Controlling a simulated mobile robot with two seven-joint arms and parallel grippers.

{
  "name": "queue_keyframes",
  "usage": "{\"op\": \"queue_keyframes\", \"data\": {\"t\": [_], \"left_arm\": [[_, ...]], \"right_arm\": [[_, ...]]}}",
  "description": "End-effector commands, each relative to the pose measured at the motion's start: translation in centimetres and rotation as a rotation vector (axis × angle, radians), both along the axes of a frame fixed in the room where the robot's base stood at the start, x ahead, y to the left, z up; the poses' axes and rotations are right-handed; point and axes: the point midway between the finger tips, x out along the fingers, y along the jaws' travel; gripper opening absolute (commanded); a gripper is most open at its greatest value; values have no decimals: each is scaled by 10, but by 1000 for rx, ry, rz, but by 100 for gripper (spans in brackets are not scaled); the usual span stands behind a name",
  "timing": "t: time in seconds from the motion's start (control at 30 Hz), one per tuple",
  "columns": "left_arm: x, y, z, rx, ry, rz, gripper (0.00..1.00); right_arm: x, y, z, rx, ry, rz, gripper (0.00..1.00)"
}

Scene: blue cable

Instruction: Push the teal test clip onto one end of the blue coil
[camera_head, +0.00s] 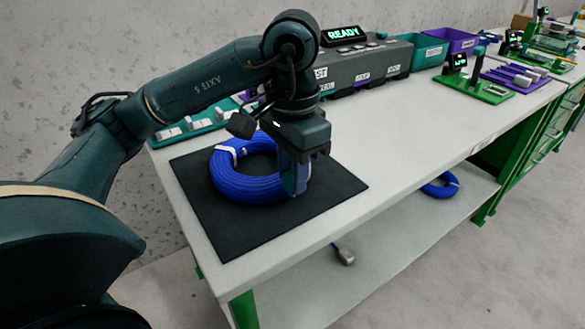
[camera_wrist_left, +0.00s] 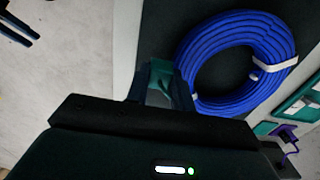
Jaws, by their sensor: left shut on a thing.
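The blue coil (camera_head: 238,184) lies on a black mat on the bench, with white ties around it. It also shows in the left wrist view (camera_wrist_left: 222,36). My left gripper (camera_head: 296,186) points down at the coil's right side in the head view and hides part of it. In the left wrist view my left gripper (camera_wrist_left: 164,90) is shut on a teal piece, which looks like the test clip (camera_wrist_left: 160,68), close beside the coil's outer edge. Whether clip and coil touch cannot be told. The coil's ends are not clear. My right gripper is not in view.
The black mat (camera_head: 237,240) has free room in front. A grey tester (camera_head: 365,62) with a READY display (camera_head: 343,35) stands behind, beside teal (camera_head: 428,50) and purple (camera_head: 462,40) bins. A teal rack (camera_head: 190,129) is at left. Another blue coil (camera_head: 440,185) lies on the lower shelf.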

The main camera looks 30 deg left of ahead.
Motion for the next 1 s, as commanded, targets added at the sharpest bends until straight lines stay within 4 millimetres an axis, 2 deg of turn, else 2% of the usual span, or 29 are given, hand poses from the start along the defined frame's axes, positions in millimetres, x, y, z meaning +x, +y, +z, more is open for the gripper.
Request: {"op": "queue_keyframes", "data": {"t": [0.03,1.0], "left_arm": [[0,0,0,0,0,0,3],[0,0,-7,0,0,0,3]], "right_arm": [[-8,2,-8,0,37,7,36],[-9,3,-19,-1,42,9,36]]}}
